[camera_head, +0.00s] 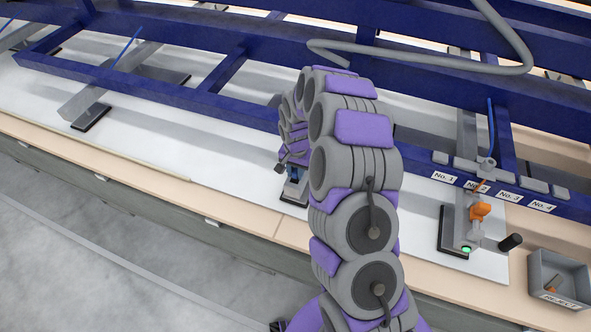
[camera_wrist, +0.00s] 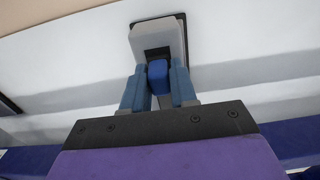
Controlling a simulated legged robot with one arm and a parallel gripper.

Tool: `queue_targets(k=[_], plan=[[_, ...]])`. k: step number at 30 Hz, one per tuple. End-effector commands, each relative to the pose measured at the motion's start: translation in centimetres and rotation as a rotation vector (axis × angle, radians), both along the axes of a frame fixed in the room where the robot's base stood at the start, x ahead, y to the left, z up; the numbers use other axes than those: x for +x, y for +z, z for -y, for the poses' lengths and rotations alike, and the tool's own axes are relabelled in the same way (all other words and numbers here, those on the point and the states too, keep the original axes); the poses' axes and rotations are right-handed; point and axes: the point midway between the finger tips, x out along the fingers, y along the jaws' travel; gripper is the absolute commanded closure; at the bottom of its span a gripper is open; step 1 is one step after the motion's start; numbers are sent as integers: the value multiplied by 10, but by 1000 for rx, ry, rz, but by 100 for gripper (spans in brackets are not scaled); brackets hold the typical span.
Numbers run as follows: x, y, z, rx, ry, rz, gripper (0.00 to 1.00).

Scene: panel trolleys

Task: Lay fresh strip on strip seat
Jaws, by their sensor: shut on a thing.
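My gripper (camera_wrist: 158,72) has its two blue fingers shut on a small dark blue block (camera_wrist: 157,74) in the wrist view. The block is at the dark opening of a light grey housing (camera_wrist: 158,33), which has a dark base. In the head view my gripper (camera_head: 294,172) is low over the white bench, with a grey fixture (camera_head: 295,190) just below it, mostly hidden by my arm. I cannot tell from these frames which part is the strip seat, or whether the blue block is the fresh strip or part of the fixture.
A dark blue frame (camera_head: 190,98) runs behind the white bench (camera_head: 150,147). A grey fixture (camera_head: 85,108) is at left. Another at right carries an orange part (camera_head: 480,210) and a green light. A grey reject bin (camera_head: 556,283) holds a small item. Labels No. 1 to No. 4 show.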

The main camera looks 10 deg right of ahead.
Motion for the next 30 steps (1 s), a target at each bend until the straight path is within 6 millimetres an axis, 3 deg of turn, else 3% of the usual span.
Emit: queue_targets(k=[9, 10, 19, 30], plan=[[0, -7, 0, 1, -1, -1, 100], [0, -7, 0, 1, -1, -1, 71], [0, -7, 0, 0, 0, 0, 43], [0, -3, 0, 0, 0, 0, 43]])
